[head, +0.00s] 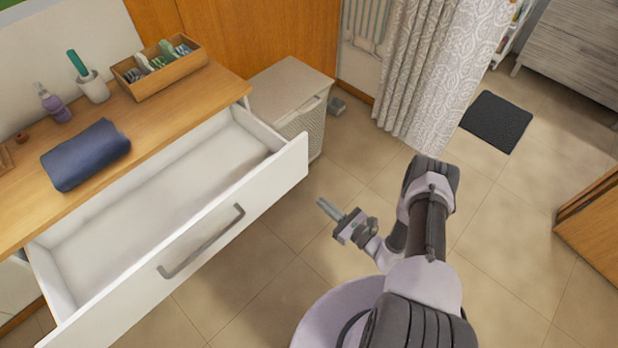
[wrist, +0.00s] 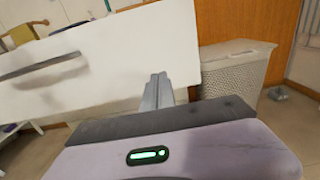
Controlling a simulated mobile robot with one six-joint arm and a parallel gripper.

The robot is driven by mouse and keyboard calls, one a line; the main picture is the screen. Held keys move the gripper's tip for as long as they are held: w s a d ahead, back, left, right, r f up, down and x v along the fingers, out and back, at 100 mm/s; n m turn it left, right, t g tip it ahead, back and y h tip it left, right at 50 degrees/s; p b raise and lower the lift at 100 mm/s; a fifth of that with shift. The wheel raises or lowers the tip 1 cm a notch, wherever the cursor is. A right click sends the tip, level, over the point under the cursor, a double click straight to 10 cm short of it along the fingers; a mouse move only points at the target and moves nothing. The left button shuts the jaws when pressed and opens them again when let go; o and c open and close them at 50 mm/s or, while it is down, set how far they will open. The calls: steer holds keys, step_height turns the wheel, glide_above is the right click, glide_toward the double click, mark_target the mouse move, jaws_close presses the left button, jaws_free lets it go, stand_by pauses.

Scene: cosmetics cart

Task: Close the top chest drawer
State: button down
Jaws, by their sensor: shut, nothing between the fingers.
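The top chest drawer (head: 240,222) is white and stands pulled far out from under the wooden chest top (head: 75,190). Its inside looks empty. A grey bar handle (head: 203,243) runs along its front. In the wrist view the drawer front (wrist: 120,60) fills the upper left and middle, with the handle (wrist: 40,66) at the left. My gripper (head: 325,207) is shut and empty, in front of the drawer and to the right of its right end, apart from it in the head view. The gripper's fingers (wrist: 158,88) also show in the wrist view against the drawer front.
A folded blue towel (head: 86,155), a purple bottle (head: 54,104), a cup (head: 93,88) and a wooden box (head: 160,68) stand on the chest top. A pale laundry basket (head: 290,98) stands right of the drawer. Tiled floor in front is clear.

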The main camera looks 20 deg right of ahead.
mark_target(286, 175)
steer(key=b+x, duration=0.1)
steer(key=x, duration=0.3)
steer(key=b+x, duration=0.1)
steer(key=x, duration=0.3)
steer(key=b+x, duration=0.1)
steer(key=x, duration=0.4)
steer(key=shift+s+a+b, duration=0.15)
steer(key=shift+a+b, duration=0.1)
steer(key=shift+b, duration=0.15)
steer(key=shift+w+a+r, duration=0.1)
steer(key=shift+w+a, duration=0.1)
steer(key=shift+w, duration=0.15)
